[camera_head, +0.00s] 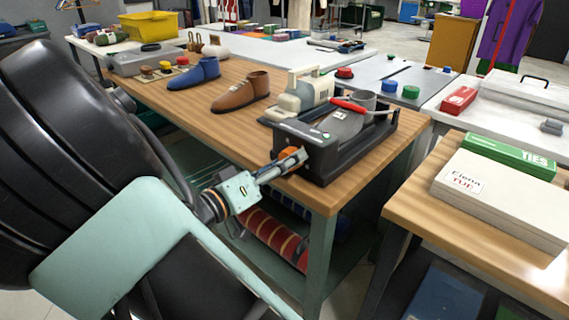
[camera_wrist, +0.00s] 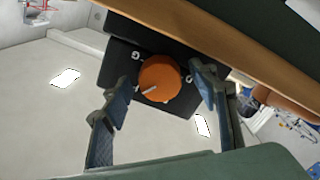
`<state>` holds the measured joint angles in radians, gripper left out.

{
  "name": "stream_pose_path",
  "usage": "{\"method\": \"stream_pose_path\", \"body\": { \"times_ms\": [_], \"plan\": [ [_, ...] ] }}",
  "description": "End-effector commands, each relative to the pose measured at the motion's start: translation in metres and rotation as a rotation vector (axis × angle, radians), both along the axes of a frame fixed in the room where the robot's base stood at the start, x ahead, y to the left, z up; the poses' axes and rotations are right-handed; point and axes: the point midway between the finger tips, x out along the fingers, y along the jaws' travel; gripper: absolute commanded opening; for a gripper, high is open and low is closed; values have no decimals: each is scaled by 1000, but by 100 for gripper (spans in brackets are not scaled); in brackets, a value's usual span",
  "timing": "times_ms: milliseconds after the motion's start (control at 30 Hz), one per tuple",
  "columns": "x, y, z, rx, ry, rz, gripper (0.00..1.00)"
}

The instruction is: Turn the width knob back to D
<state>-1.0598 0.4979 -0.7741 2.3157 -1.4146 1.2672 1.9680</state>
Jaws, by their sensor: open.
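The orange round width knob (camera_wrist: 160,72) sits on the dark front face of a black machine (camera_wrist: 118,70). A pale pointer mark shows on the knob's lower-left part in the wrist view. White letters stand on the face around it, too small to read surely. My gripper (camera_wrist: 160,98) is open, with one finger left of the knob and the other right of it, both apart from it. In the head view my gripper (camera_head: 284,165) is at the machine's near left corner, partly covering the knob (camera_head: 291,152). The black machine (camera_head: 322,170) stands at the table's front corner.
A grey form with a red-handled tool (camera_head: 352,106) lies on the machine. A cream device (camera_head: 302,93) stands behind it, and a brown shoe (camera_head: 241,92) and blue shoe (camera_head: 196,74) to the left. A second table with a white box (camera_head: 500,195) stands right, across a gap.

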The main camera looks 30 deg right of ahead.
Motion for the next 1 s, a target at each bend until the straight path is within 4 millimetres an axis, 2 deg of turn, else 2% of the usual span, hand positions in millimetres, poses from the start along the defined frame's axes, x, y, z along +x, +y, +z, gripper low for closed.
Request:
{"method": "stream_pose_path", "body": {
  "times_ms": [133, 500, 767, 1000],
  "plan": [
    [0, 0, 0, 0, 0, 0, 52],
    [0, 0, 0, 1, 0, -1, 12],
    [0, 1, 1, -10, 27, 0, 12],
    [0, 1, 3, -53, 146, 0, 12]
  ]
}}
